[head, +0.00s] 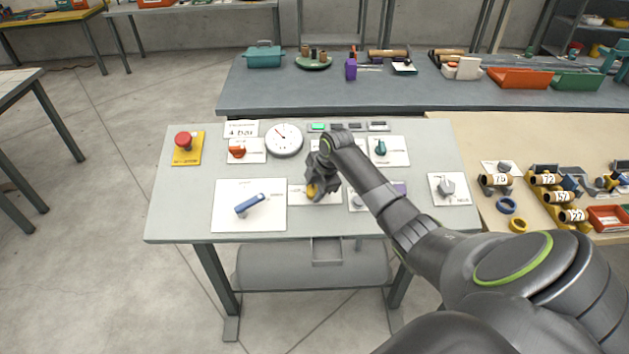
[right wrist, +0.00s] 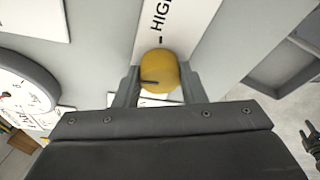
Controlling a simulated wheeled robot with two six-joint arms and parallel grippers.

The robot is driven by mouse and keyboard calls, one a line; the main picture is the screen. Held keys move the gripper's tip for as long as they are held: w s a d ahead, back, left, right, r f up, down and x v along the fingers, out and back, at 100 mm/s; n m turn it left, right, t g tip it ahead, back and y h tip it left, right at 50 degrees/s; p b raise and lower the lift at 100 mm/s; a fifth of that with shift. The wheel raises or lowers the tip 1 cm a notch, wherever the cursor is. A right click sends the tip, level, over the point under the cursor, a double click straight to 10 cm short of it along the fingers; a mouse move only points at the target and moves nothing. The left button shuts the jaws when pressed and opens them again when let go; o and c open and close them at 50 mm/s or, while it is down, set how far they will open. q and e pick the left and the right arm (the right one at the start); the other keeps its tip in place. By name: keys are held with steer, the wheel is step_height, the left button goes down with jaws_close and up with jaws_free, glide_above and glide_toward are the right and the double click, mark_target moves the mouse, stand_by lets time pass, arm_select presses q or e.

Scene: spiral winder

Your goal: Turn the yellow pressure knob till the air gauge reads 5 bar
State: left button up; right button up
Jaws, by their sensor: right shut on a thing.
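The yellow pressure knob (head: 311,190) is on a white plate on the grey panel table. My right gripper (head: 316,185) reaches down over it and is shut on it. In the right wrist view the round yellow knob (right wrist: 158,72) sits between the two fingers, with a dark mark on its face and the word HIGH printed beside it. The white round air gauge (head: 284,140) stands behind the knob, to its left. Its red needle points to the upper left; the figures are too small to read. My left gripper is not in view.
A card (head: 241,129) left of the gauge seems to read 4 bar. A red stop button (head: 184,142), an orange knob (head: 237,152), a blue lever (head: 250,204), a teal knob (head: 380,147) and a grey knob (head: 446,188) share the panel. My right arm covers part of it.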

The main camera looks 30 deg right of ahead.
steer(key=m+p, duration=0.2)
steer(key=m, duration=0.1)
steer(key=m+t+p, duration=0.1)
steer(key=m+p, duration=0.1)
steer(key=m, duration=0.1)
steer(key=shift+s+r+t+h, duration=0.1)
steer(key=shift+r+t+h, duration=0.1)
steer(key=shift+t+h, duration=0.15)
steer(key=m+p, duration=0.1)
steer(key=m, duration=0.1)
steer(key=shift+f+m+h+p, duration=0.1)
steer(key=shift+m+h+p, duration=0.25)
steer(key=shift+m+p, duration=0.05)
steer(key=shift+a+f+m+t+p, duration=0.1)
steer(key=shift+m+t+p, duration=0.3)
steer(key=shift+m, duration=0.8)
steer(key=shift+h, duration=0.3)
steer(key=o, duration=1)
steer(key=shift+s, duration=0.1)
steer(key=shift+s+r, duration=0.2)
steer(key=shift+r, duration=0.2)
steer(key=b+v, duration=0.3)
steer(key=v, duration=1.3)
steer(key=shift+r, duration=0.2)
